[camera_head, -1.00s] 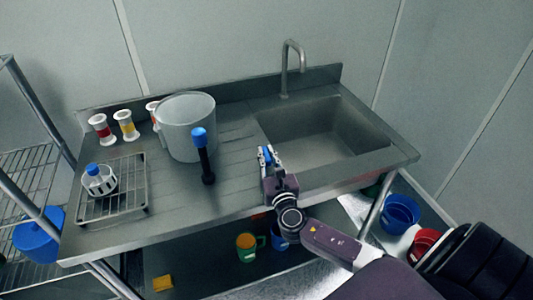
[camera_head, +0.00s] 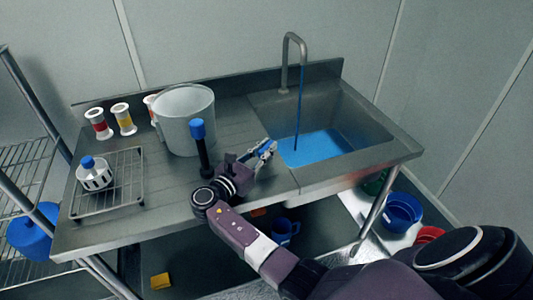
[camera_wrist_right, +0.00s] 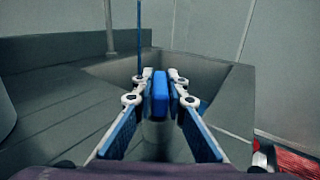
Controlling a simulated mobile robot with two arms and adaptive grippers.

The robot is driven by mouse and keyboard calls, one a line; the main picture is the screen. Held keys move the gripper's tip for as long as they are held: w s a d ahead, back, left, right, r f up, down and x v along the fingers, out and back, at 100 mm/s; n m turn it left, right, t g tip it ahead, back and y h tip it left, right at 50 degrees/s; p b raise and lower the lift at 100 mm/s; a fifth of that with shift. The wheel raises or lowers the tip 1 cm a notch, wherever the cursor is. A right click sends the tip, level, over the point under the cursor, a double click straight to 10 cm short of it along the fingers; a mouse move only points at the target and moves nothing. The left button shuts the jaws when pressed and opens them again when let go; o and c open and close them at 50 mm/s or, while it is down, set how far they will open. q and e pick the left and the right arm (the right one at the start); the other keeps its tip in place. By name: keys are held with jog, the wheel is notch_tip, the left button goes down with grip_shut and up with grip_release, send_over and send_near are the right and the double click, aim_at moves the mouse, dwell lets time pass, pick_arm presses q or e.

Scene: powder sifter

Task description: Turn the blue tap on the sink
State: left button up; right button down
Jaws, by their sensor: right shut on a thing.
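The steel sink (camera_head: 345,110) is at the right of the counter, with a curved spout (camera_head: 287,62) behind it. A thin blue stream (camera_head: 299,105) falls from the spout, and blue liquid (camera_head: 318,146) covers the basin floor. My right gripper (camera_head: 268,147) is at the sink's front left edge, its fingers pointing right. In the right wrist view, the fingers are closed around the blue tap (camera_wrist_right: 160,92), which sits above a pale stem. In the head view the fingers mostly hide the tap. My left gripper is not in view.
A black post with a blue top (camera_head: 198,130) stands close left of my right gripper. Behind it is a large grey pot (camera_head: 185,120). A wire rack (camera_head: 85,205) holds a white container with a blue lid (camera_head: 95,172). Several labelled spools stand behind.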

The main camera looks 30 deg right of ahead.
jog(key=shift+m+g+h+b, duration=0.5)
jog(key=shift+m+g+b, duration=0.65)
jog(key=shift+g, duration=0.45)
jog(key=c, duration=1.9)
grip_release()
jog(key=shift+c, duration=0.2)
jog(key=a, duration=0.5)
jog(key=s+a, duration=0.1)
jog(key=a, duration=0.1)
jog(key=shift+s+a, duration=0.1)
jog(key=shift+a, duration=0.1)
